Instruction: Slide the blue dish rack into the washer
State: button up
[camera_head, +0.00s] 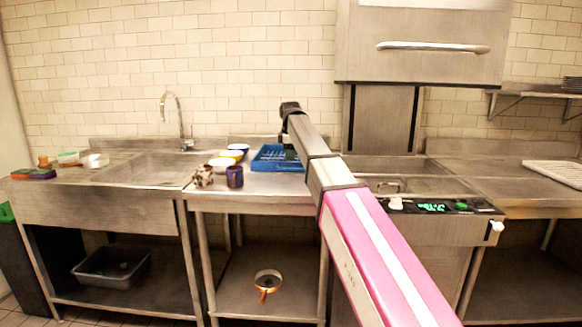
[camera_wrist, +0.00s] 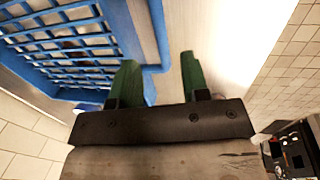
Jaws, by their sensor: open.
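The blue dish rack (camera_head: 270,160) sits on the steel counter just left of the washer, partly hidden behind my arm. In the wrist view its blue grid (camera_wrist: 70,42) fills the upper left, with its edge reaching the fingers. My gripper (camera_wrist: 160,78) is open, with two green fingers beside that edge. I cannot tell whether the rack's edge lies between the fingers or whether they touch it. The washer's hood (camera_head: 420,65) is raised. Its bed (camera_head: 425,185) lies open to the right of the rack, partly behind my arm.
Several bowls (camera_head: 222,163), a patterned mug (camera_head: 203,176) and a dark blue mug (camera_head: 235,177) stand left of the rack. A sink (camera_head: 150,168) with a faucet (camera_head: 173,110) is farther left. The right counter (camera_head: 510,195) holds a white rack (camera_head: 555,173).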

aim_at(291, 165)
jog(key=f, duration=0.3)
jog(key=w+f, duration=0.1)
jog(key=f, duration=0.1)
jog(key=shift+f, duration=0.4)
grip_shut()
